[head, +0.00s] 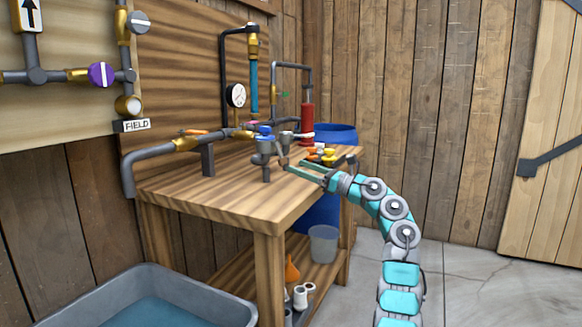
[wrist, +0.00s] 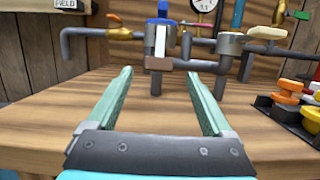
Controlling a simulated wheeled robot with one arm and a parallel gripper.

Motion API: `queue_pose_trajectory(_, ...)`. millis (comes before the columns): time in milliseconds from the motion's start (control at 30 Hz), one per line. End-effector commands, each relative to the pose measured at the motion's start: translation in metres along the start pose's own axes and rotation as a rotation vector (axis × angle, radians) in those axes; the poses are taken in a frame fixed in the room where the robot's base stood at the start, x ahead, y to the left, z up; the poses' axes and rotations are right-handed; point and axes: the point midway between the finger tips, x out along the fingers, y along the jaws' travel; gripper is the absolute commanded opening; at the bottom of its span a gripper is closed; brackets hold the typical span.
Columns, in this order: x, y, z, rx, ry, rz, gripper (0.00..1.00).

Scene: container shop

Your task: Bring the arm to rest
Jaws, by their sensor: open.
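My gripper (head: 304,172) reaches in from the right over the wooden workbench (head: 227,196) in the head view. In the wrist view my gripper (wrist: 157,80) shows two green fingers spread wide apart with nothing between them. Beyond the fingertips stands a grey pipe fitting (wrist: 157,45) with a blue handle (wrist: 162,12); the fitting also shows in the head view (head: 265,147). I cannot tell whether a fingertip touches any pipework.
A second grey fitting (wrist: 229,45) stands right of the first. Behind are a gauge (head: 236,95) and a red cylinder (head: 307,117). A grey tub (head: 235,311) stands at front left. Floor at right is clear.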

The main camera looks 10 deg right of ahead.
Motion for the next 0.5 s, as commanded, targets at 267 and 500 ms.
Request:
queue_pose_trajectory(267, -0.0112, 0.0008, -0.0003, 0.0, 0.001, 0.002, 0.85)
queue_pose_trajectory(500, -0.0104, -0.0001, 0.0035, 0.006, -0.007, 0.0, 0.85)
